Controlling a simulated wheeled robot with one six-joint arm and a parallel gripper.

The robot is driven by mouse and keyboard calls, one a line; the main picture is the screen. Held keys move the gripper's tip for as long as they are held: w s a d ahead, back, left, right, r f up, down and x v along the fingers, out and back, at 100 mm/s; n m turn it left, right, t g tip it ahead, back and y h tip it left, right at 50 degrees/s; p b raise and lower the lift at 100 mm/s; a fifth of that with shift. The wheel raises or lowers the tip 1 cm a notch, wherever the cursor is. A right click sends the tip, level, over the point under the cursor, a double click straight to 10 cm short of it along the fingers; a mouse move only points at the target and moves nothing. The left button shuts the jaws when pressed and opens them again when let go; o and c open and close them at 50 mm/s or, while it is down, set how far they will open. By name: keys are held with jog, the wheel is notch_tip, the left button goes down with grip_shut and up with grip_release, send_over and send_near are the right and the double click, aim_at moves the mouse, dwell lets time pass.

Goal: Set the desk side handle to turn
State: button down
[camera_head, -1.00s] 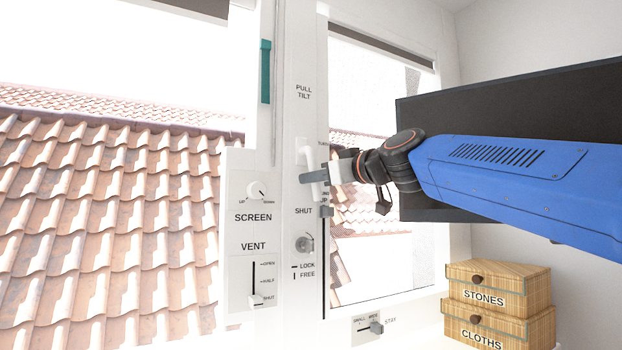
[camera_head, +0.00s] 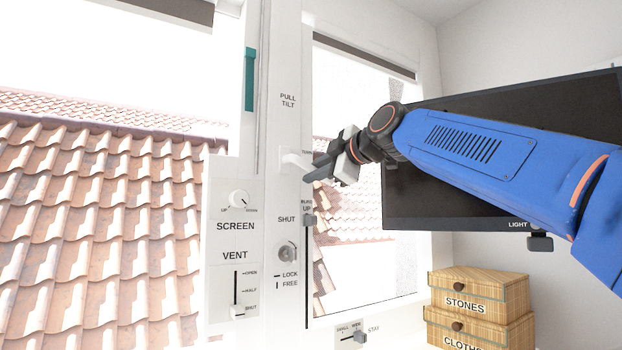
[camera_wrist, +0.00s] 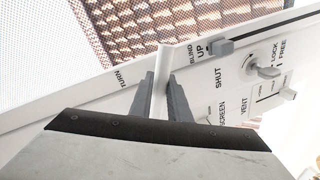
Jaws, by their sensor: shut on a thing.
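The white window handle (camera_head: 296,160) is on the window frame post, between the PULL TILT and SHUT labels. Its lever points to the right and slightly down in the head view. My gripper (camera_head: 322,168) is shut on the lever's outer part. In the wrist view the white lever (camera_wrist: 163,62) runs between the two grey fingers of my gripper (camera_wrist: 159,88). The TURN label (camera_wrist: 124,77) shows left of the fingers in the wrist view. In the head view the TURN label is hidden behind my gripper or arm.
A black monitor (camera_head: 430,213) stands behind my arm on the right. Below the handle are a blind slider (camera_head: 308,220) and a lock knob (camera_head: 287,252). The screen and vent panel (camera_head: 222,285) is at left. Wooden boxes (camera_head: 470,292) stand at lower right.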

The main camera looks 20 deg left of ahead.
jog(key=shift+w+d+r+n+t+h, duration=0.1)
jog(key=shift+r+n+t+h, duration=0.1)
jog(key=shift+r+n, duration=0.65)
jog(key=shift+w+d+r+n+t+h, duration=0.15)
jog(key=shift+r+n, duration=0.4)
jog(key=shift+n, duration=0.6)
jog(key=c, duration=1.7)
grip_release()
jog(key=shift+a, duration=0.1)
jog(key=shift+o, duration=0.2)
jog(key=shift+s, duration=0.1)
jog(key=v, duration=1.7)
jog(key=shift+s+r, duration=0.15)
jog(key=shift+s, duration=0.05)
